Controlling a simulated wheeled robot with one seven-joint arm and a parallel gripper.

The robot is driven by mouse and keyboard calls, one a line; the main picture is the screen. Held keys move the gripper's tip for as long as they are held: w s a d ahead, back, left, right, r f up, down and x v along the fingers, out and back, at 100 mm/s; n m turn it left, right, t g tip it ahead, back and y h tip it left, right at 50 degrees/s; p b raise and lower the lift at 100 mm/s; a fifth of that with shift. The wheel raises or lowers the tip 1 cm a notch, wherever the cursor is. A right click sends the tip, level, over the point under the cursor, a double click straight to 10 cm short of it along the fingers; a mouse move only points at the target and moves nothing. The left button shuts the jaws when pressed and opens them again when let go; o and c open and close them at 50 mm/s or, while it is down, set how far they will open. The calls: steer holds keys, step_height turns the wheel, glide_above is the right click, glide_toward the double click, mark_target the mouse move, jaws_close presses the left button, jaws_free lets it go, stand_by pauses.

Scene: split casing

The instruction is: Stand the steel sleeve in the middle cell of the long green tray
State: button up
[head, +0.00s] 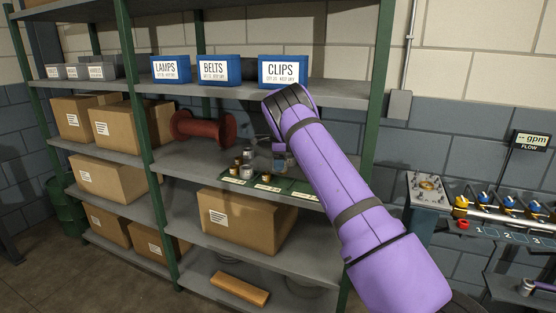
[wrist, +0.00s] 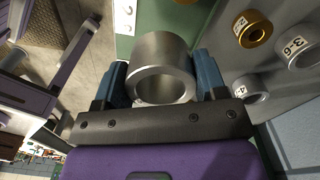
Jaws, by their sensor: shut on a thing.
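My gripper (wrist: 161,78) is shut on a steel sleeve (wrist: 163,48), a thick-walled grey ring held between its two blue fingers. In the wrist view the sleeve's open end faces the camera. A green surface (wrist: 151,15) with white marks lies beyond it, and I cannot tell whether the sleeve touches it. In the head view the long green tray (head: 252,183) lies along the front of a middle shelf, with white labels on its front. My gripper (head: 278,162) is over that shelf, partly hidden by my purple arm. The tray's cells are not clear.
Loose rings show in the wrist view: a brass one (wrist: 253,28), a steel one marked 3-6 (wrist: 297,47) and another steel one (wrist: 250,89). A red spool (head: 203,127) lies left on the shelf. Blue bins (head: 219,70) stand above, and a carton (head: 243,220) below.

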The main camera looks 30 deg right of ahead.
steer(key=shift+w+d+r, duration=0.1)
steer(key=shift+d+r, duration=0.55)
steer(key=shift+r, duration=0.2)
glide_above(281, 183)
steer(key=f, duration=0.5)
steer(key=shift+w+d+f, duration=0.15)
steer(key=shift+w+f, duration=0.05)
steer(key=shift+f, duration=0.05)
steer(key=shift+s+f, duration=0.1)
steer(key=shift+f, duration=0.75)
steer(key=shift+a+f, duration=0.2)
steer(key=shift+f, duration=0.4)
steer(key=o, duration=1.5)
steer(key=shift+f, duration=0.1)
